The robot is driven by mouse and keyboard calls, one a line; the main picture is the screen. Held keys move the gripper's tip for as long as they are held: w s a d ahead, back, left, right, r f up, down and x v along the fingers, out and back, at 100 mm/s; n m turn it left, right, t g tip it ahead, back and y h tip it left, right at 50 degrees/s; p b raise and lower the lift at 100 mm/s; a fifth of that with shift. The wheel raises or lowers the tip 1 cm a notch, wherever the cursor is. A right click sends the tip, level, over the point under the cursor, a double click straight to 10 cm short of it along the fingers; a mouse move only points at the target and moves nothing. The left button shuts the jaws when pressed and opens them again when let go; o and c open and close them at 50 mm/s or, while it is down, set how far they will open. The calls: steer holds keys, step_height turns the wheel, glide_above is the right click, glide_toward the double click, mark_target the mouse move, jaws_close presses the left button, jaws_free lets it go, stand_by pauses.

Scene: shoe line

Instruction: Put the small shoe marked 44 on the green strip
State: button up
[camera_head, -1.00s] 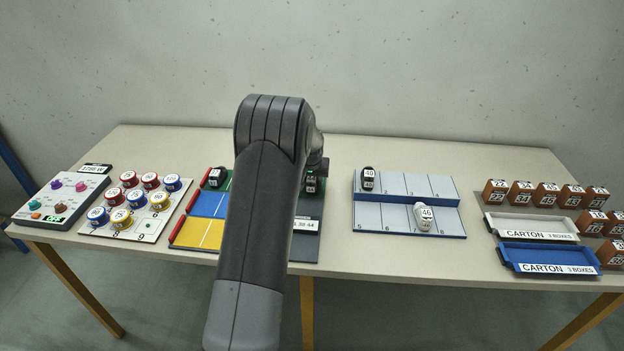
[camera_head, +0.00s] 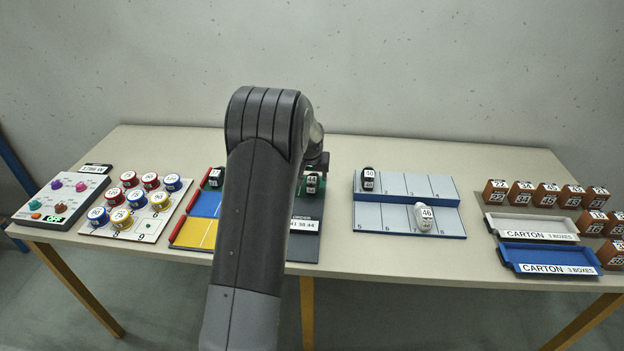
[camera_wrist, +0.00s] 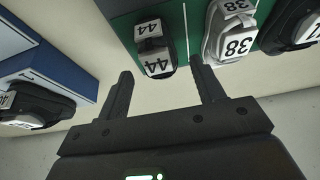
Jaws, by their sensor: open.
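The small black shoe marked 44 (camera_wrist: 155,50) stands on the green strip (camera_wrist: 180,12) in the wrist view, with its 44 labels facing the camera. It also shows in the head view (camera_head: 312,183), just right of my arm. My gripper (camera_wrist: 162,78) is open and empty. Its fingertips are spread to either side of the shoe's near end, with gaps to the shoe. A white shoe marked 38 (camera_wrist: 230,32) stands beside it on the green, across a white line. In the head view my arm hides most of the green strip, and the fingers cannot be made out.
A black shoe (camera_wrist: 35,103) sits on the blue-edged grey rack (camera_head: 385,214). A white shoe marked 46 (camera_head: 424,217) stands on the rack's front step. Another dark shoe (camera_wrist: 292,25) is on the green.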

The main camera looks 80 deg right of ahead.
steer(key=v, duration=0.8)
steer(key=shift+a+r, duration=0.15)
steer(key=shift+r, duration=0.2)
steer(key=w+a+r+n+t, duration=0.1)
steer(key=w+a+r, duration=0.1)
steer(key=w, duration=0.4)
steer(key=w+a+r+n, duration=0.1)
steer(key=w+a+r, duration=0.2)
steer(key=w, duration=0.3)
steer(key=w+a+r+n+t, duration=0.15)
steer(key=w+a+r, duration=0.35)
steer(key=w+a, duration=0.6)
steer(key=w+a+r+n+t, duration=0.1)
steer(key=w+a+r+n, duration=0.25)
steer(key=w+a, duration=0.75)
steer(key=w+a+r+n+t+y, duration=0.1)
steer(key=w+a+r+n, duration=0.1)
steer(key=a, duration=0.9)
steer(key=w+a+r+n+t+y, duration=0.1)
steer(key=a+r+n, duration=0.1)
steer(key=a, duration=0.9)
steer(key=s+a+f+n+y, duration=0.1)
steer(key=s+a+n, duration=0.2)
steer(key=a, duration=0.6)
steer(key=s+a+f+n+y, duration=0.1)
steer(key=s+a+n, duration=0.3)
steer(key=a, duration=0.5)
steer(key=shift+s+f, duration=0.8)
steer(key=shift+s, duration=0.4)
